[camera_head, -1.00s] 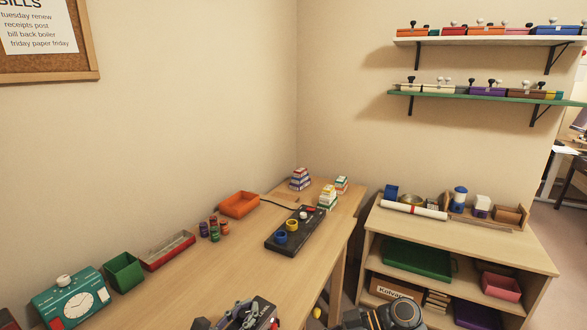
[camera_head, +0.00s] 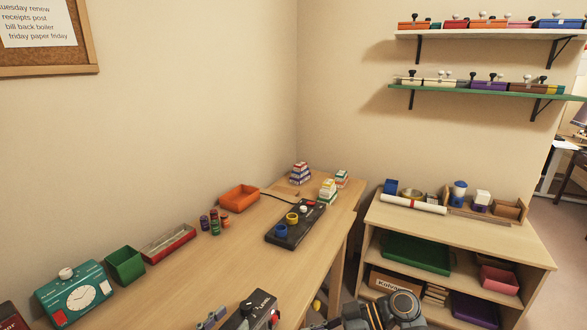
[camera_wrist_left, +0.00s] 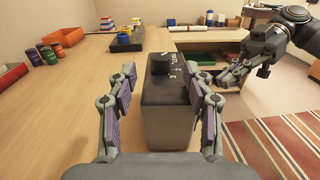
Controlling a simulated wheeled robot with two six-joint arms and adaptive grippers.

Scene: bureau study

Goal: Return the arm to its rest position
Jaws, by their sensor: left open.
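My left gripper (camera_wrist_left: 164,80) is open in the left wrist view, its fingers to either side of a black box (camera_wrist_left: 168,115) with a knob and white lettering. The left finger is apart from the box; the right one overlaps its edge, and contact cannot be told. In the head view one finger of the left gripper (camera_head: 213,319) shows at the bottom edge beside the black box (camera_head: 250,313); the rest is cut off. My right gripper (camera_wrist_left: 235,74) shows at the right of the wrist view, over the floor side; its opening is unclear.
A low shelf unit (camera_head: 460,240) stands at right. Bare desk lies mid-left.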

